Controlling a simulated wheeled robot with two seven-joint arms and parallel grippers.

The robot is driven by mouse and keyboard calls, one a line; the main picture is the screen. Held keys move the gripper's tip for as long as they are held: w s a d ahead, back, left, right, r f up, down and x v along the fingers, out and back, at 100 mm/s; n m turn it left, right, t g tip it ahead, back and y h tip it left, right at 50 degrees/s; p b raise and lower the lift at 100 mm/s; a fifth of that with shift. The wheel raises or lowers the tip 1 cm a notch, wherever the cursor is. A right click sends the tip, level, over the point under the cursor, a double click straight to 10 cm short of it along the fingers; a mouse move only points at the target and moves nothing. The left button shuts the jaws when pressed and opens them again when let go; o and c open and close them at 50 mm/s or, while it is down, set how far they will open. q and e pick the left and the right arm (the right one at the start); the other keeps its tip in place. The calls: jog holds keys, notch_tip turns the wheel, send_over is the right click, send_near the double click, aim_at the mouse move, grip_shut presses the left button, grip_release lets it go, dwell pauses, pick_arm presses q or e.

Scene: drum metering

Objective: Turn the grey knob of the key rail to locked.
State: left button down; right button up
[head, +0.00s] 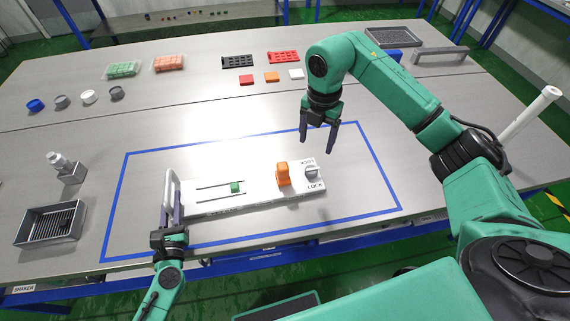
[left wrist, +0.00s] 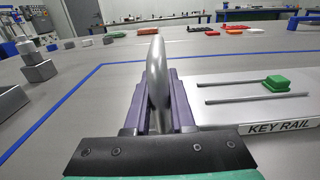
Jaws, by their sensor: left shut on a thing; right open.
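The key rail (head: 215,203) is a long white plate inside a blue taped rectangle, its name label (left wrist: 282,127) showing in the left wrist view. Its grey knob (head: 311,172) sits at the right end between two labels; the near one reads LOCK. An upright orange piece (head: 283,174) stands left of the knob. A green block (head: 236,187) sits between two thin rods; it also shows in the left wrist view (left wrist: 276,84). My left gripper (head: 170,192) is shut on a grey bar handle (left wrist: 157,72) at the rail's left end. My right gripper (head: 317,143) is open and empty, above and behind the knob.
A dark slotted tray (head: 20,238) and a grey block with a fitting (head: 71,174) stand at left. Caps, coloured trays and small blocks line the back of the table. The taped area around the rail is clear.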

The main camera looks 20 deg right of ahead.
aim_at(312, 169)
notch_tip(312, 169, down, 12)
jog(key=shift+f, duration=0.1)
grip_shut()
dwell(0.3)
